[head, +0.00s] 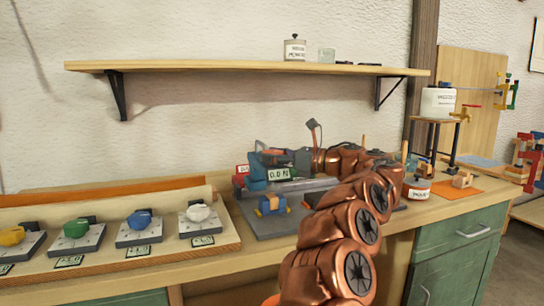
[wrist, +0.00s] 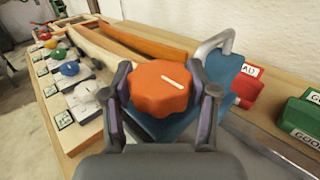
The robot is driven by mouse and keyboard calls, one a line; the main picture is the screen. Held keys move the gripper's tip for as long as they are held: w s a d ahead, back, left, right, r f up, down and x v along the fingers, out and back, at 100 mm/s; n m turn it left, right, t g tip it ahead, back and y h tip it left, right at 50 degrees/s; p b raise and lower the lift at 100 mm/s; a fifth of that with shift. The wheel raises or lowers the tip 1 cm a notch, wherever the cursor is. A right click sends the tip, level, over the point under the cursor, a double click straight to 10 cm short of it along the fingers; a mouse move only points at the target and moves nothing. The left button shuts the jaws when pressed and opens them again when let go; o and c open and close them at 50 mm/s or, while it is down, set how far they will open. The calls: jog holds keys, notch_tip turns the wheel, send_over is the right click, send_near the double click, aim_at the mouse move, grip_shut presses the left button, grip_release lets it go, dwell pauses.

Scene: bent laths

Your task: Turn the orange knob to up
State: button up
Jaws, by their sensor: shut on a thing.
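The orange knob (wrist: 158,90) has a scalloped rim and a white pointer line, which runs from its middle toward the right and slightly down in the wrist view. My gripper (wrist: 160,85) is shut on the knob, one finger on each side of it. Behind the knob is a blue body (wrist: 222,85) with a grey bent handle. In the head view my gripper (head: 273,156) is at the blue body on the bench, and I cannot make out the knob there.
A sloped board (head: 229,241) with yellow, green, blue and white knobs stands at the left. Red (wrist: 245,88) and green (wrist: 301,118) labelled blocks are close to the right of my gripper in the wrist view. A wall shelf (head: 230,67) hangs above the bench.

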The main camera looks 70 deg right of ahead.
jog(key=o, duration=1.2)
jog(key=shift+s, duration=0.2)
jog(key=s, duration=1.1)
jog(key=shift+s+a, duration=0.2)
jog(key=shift+s, duration=0.2)
